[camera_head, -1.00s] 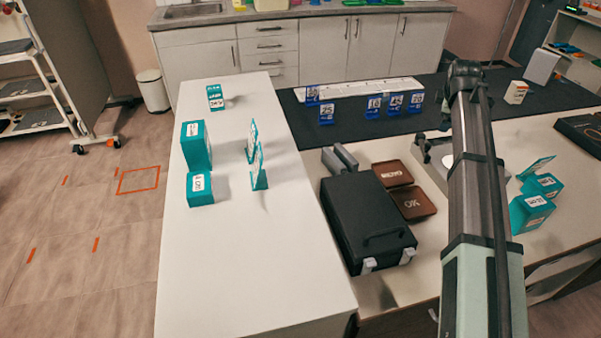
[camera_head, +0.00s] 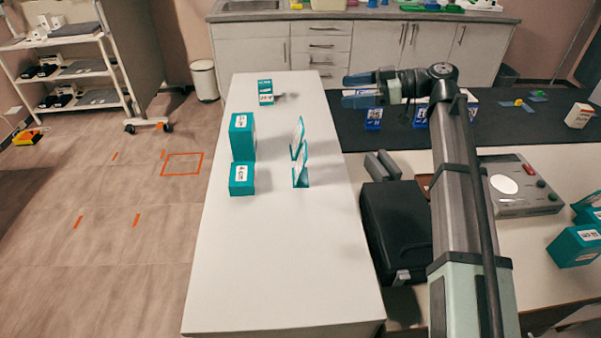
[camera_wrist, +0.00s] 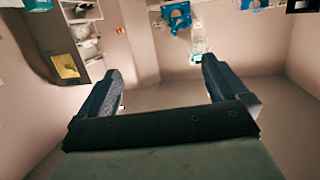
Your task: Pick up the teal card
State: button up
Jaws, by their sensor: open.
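Two thin teal cards with white fronts stand upright on the white table, a far one (camera_head: 298,137) and a near one (camera_head: 301,166). A small teal piece with a white label (camera_head: 265,92) stands further back; I cannot tell if it is a card. My gripper (camera_head: 346,90) is open, reaching left above the gap between the table's back right edge and the dark mat, right of the cards and apart from them. In the wrist view its two fingers (camera_wrist: 160,88) are spread with nothing between them; no card can be made out there.
Two teal boxes, a tall one (camera_head: 242,137) and a low one (camera_head: 242,179), stand left of the cards. A black case (camera_head: 395,225) lies right of the white table (camera_head: 280,270), whose front is clear. Blue cards (camera_head: 373,118) stand on the dark mat (camera_head: 500,125).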

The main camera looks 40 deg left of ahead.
jog(key=s+r+n+g, duration=0.2)
jog(key=s+r+g, duration=0.2)
jog(key=s, duration=0.1)
send_near(306, 148)
jog(key=x, duration=0.2)
jog(key=shift+x, duration=3.95)
jog(key=shift+f, duration=0.1)
jog(key=shift+w, duration=0.1)
jog(key=c, duration=1.1)
